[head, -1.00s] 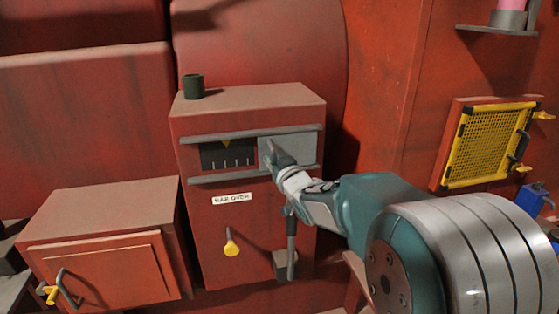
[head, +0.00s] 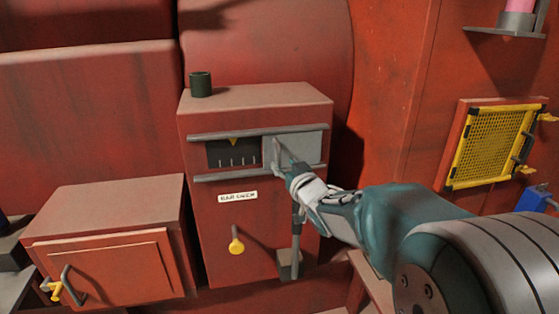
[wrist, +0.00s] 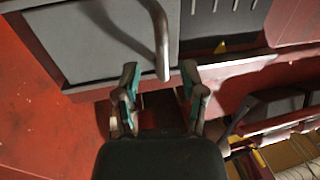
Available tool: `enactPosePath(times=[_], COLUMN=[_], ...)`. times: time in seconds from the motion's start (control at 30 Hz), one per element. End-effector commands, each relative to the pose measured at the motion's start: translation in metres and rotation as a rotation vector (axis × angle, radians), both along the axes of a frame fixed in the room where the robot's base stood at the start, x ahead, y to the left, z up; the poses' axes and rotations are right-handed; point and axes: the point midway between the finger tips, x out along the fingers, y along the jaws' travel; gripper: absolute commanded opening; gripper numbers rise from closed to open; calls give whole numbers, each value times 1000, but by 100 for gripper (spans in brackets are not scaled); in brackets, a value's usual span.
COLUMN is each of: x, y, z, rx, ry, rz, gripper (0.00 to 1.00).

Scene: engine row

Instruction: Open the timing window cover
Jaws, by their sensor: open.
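The timing window cover (head: 308,147) is a flat grey plate between two horizontal rails on the front of a red box. It covers the right part of the opening; to its left the dark window (head: 222,156) shows white marks and a yellow pointer. A grey bar handle (head: 276,153) stands out near the cover's left edge. In the wrist view the cover (wrist: 75,35) fills the upper left, and the handle (wrist: 160,35) ends between or just beyond the fingertips. My gripper (wrist: 160,72) is open around that line; contact cannot be told.
The red box (head: 220,225) carries a label (head: 237,197), a yellow knob (head: 236,246) and a dark cup (head: 200,85) on top. A lower red cabinet (head: 105,262) stands left. A yellow mesh panel (head: 490,145) is on the right wall.

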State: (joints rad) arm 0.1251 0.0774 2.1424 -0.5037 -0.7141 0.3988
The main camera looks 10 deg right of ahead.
Motion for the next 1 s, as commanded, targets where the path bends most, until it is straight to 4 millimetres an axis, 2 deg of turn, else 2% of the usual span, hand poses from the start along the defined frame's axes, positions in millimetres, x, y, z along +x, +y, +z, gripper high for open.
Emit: enactPosePath(times=[0.03,0.2,0.4,0.53,0.87,1.0], x=[-12,-46,-73,-80,-81,-89], y=[-4,-14,-19,-21,-21,-25], z=[1,0,-1,-1,-1,-1], rx=[1,2,2,3,1,-25], ry=[-1,-2,-1,1,4,58], rz=[-3,-3,-3,-2,-5,-68], gripper=[54,54,54,54,54,54])
